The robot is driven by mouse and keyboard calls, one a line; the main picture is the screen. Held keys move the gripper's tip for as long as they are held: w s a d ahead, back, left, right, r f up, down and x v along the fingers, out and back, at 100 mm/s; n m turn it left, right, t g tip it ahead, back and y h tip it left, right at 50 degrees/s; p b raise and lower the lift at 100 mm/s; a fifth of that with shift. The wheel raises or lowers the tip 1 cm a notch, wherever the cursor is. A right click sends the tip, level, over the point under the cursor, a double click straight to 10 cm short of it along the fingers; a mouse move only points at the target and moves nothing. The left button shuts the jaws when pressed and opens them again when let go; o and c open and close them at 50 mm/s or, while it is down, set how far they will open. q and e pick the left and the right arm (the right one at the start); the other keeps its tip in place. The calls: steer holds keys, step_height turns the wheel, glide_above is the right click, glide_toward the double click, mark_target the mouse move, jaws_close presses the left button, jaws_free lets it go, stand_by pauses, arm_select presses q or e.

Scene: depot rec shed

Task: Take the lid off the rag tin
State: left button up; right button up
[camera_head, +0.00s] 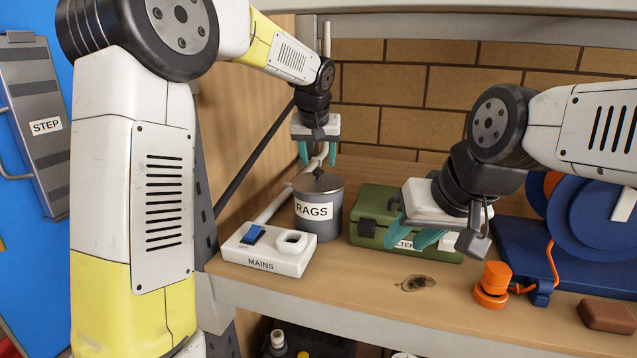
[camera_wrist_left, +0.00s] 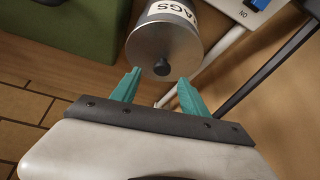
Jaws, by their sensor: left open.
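The rag tin (camera_head: 319,222) is a grey cylinder with a RAGS label, standing upright on the bench. Its grey lid (camera_head: 312,185) is on, with a dark round knob (camera_head: 318,173) on top. My left gripper (camera_head: 318,160) points down just above the lid, open and empty. In the left wrist view the knob (camera_wrist_left: 161,67) shows between and slightly beyond the fingertips (camera_wrist_left: 160,77), not gripped. My right gripper (camera_head: 404,244) hangs in front of a green box, its teal fingers apart and nothing seen between them.
A white MAINS switch box (camera_head: 268,250) stands left of the tin. The green box (camera_head: 371,208) stands close on its right. An orange knob-like part (camera_head: 493,285) and a blue machine (camera_head: 520,250) are further right.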

mark_target(319, 171)
arm_select(q)
steer(key=x, duration=0.4)
steer(key=shift+w+a+f, duration=0.1)
steer(key=shift+a+f, duration=0.05)
steer(key=shift+f, duration=0.05)
jaws_close()
steer(key=shift+r, duration=0.15)
